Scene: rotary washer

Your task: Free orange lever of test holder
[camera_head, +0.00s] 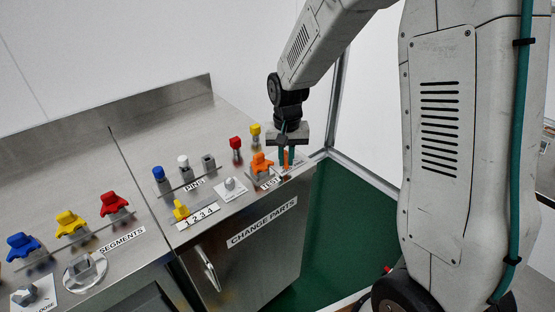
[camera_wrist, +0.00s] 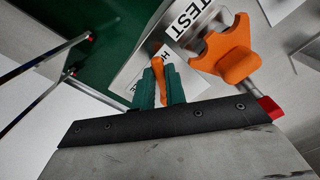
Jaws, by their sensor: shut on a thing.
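The orange lever (camera_head: 286,159) stands at the right end of the steel counter, beside the TEST label. In the wrist view the orange lever (camera_wrist: 158,65) lies between two teal fingers. My gripper (camera_head: 286,154) points down from above and is shut on this lever. The gripper also shows in the wrist view (camera_wrist: 160,84). The fingers hide part of the lever's sides and base. An orange lobed part (camera_head: 262,162) sits on the grey test holder (camera_head: 262,175) just left of my gripper; the lobed part (camera_wrist: 229,50) is close beside the fingers in the wrist view.
A red part (camera_head: 236,143) and a yellow part (camera_head: 255,131) stand behind the test holder. The counter ends right of the lever, above a green floor (camera_head: 340,215).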

